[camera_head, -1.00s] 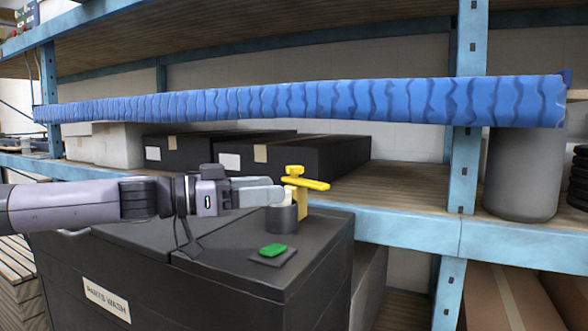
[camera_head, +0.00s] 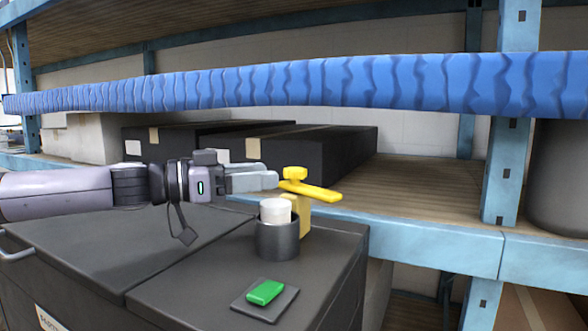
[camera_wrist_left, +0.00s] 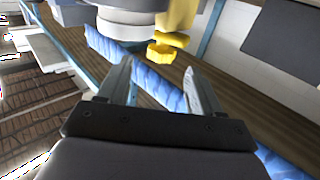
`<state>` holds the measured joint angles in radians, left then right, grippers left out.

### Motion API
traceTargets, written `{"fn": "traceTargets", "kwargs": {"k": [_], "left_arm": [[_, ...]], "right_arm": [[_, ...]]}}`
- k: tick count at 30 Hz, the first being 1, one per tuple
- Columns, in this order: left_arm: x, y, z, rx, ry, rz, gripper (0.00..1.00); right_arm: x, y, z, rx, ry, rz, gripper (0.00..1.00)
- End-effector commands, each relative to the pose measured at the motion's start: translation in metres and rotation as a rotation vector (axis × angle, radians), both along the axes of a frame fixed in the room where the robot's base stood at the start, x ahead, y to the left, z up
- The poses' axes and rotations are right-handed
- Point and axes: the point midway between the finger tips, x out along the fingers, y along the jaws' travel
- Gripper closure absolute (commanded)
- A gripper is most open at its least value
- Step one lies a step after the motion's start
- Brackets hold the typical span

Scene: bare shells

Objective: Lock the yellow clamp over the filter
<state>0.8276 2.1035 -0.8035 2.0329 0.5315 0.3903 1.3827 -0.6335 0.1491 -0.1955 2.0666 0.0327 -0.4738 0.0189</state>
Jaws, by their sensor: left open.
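The yellow clamp (camera_head: 318,191) has a knob and a flat arm on an upright post. Its arm reaches right, past the post. The white filter (camera_head: 275,210) stands upright in a dark round cup (camera_head: 277,240) beside the post. My left gripper (camera_head: 276,181) is open and empty, just left of the clamp's knob and above the filter's level; I see no contact. In the left wrist view the clamp (camera_wrist_left: 172,38) hangs beyond and between the open fingertips (camera_wrist_left: 157,75), and the white filter (camera_wrist_left: 122,25) shows at upper left. My right gripper is out of view.
The cup stands on a dark parts-wash box (camera_head: 200,285) with a green button (camera_head: 265,292) in front. A blue wrapped beam (camera_head: 300,85) crosses above. Behind are a wooden shelf (camera_head: 415,180) with black boxes (camera_head: 330,150) and a blue post (camera_head: 508,170).

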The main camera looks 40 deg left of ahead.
Motion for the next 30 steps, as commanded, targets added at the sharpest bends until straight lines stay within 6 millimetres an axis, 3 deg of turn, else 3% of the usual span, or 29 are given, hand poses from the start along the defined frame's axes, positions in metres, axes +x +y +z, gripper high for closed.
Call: {"fn": "traceTargets", "kwargs": {"k": [7, 19, 30], "left_arm": [[0.010, -0.005, 0.000, -0.001, 0.003, -0.003, 0.35], [0.054, -0.026, 0.001, -0.001, 0.003, -0.003, 0.35], [0.065, -0.031, 0.000, 0.000, 0.000, 0.000, 0.35]], "right_arm": [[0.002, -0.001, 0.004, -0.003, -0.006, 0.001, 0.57], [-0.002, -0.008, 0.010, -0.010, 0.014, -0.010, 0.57], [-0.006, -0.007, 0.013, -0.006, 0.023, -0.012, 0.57]]}}
